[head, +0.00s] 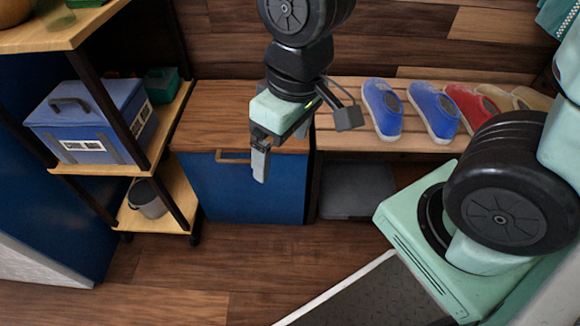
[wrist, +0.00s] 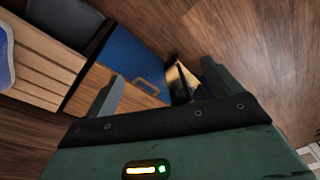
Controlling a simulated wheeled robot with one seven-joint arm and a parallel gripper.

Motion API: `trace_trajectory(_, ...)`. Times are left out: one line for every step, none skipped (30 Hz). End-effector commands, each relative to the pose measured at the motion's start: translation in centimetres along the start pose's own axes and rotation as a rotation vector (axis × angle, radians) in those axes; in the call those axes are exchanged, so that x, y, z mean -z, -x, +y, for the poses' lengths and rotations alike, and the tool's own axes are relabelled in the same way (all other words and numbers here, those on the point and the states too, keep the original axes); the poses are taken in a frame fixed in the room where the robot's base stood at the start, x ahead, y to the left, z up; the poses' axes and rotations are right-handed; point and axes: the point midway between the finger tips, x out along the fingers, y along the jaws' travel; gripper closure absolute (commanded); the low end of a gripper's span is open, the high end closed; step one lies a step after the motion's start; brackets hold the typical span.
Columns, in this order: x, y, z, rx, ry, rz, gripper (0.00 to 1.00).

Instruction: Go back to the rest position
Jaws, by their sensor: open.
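My gripper (head: 260,168) points down in the head view, in front of the low blue cabinet (head: 240,190) with the wooden top. In the wrist view my gripper (wrist: 155,95) shows two grey fingers set wide apart, with nothing between them. The cabinet's blue front (wrist: 135,58) and its handle lie beyond the fingers. The gripper holds nothing. From the head view I cannot tell how far it is from the cabinet.
At left, an open shelf (head: 165,125) bears a blue toolbox (head: 85,120), a green box (head: 162,84) and a grey bucket (head: 147,198). At right, a slatted bench (head: 345,140) holds blue shoes (head: 432,110) and a red shoe (head: 470,103). The wooden floor (head: 200,265) in front is clear.

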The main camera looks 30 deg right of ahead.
Motion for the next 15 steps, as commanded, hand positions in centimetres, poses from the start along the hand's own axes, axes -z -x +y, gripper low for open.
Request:
trace_trajectory(-1.3,0.6,-2.2,0.002,0.08,-0.029,0.1)
trace_trajectory(-2.0,0.9,-3.1,0.002,0.113,-0.047,0.1)
trace_trajectory(-2.9,1.2,-4.0,0.0,0.15,-0.066,0.1)
trace_trajectory(-3.4,1.3,-4.4,-0.001,0.17,-0.077,0.1)
trace_trajectory(-3.7,1.4,-4.8,-0.003,0.185,-0.086,0.1)
trace_trajectory(-4.1,1.6,-5.1,-0.004,0.199,-0.094,0.1)
trace_trajectory(-4.2,1.6,-5.2,-0.005,0.204,-0.097,0.1)
trace_trajectory(-4.3,1.6,-5.2,-0.005,0.206,-0.099,0.1)
trace_trajectory(-4.3,1.6,-5.2,-0.005,0.206,-0.1,0.1)
trace_trajectory(-4.3,1.6,-5.2,-0.005,0.204,-0.1,0.1)
trace_trajectory(-4.2,1.6,-5.2,-0.005,0.204,-0.1,0.1)
trace_trajectory(-4.2,1.6,-5.2,-0.005,0.203,-0.099,0.1)
trace_trajectory(-4.2,1.6,-5.2,-0.005,0.203,-0.099,0.1)
trace_trajectory(-4.2,1.6,-5.2,-0.005,0.203,-0.099,0.1)
trace_trajectory(-4.2,1.6,-5.2,-0.004,0.202,-0.099,0.1)
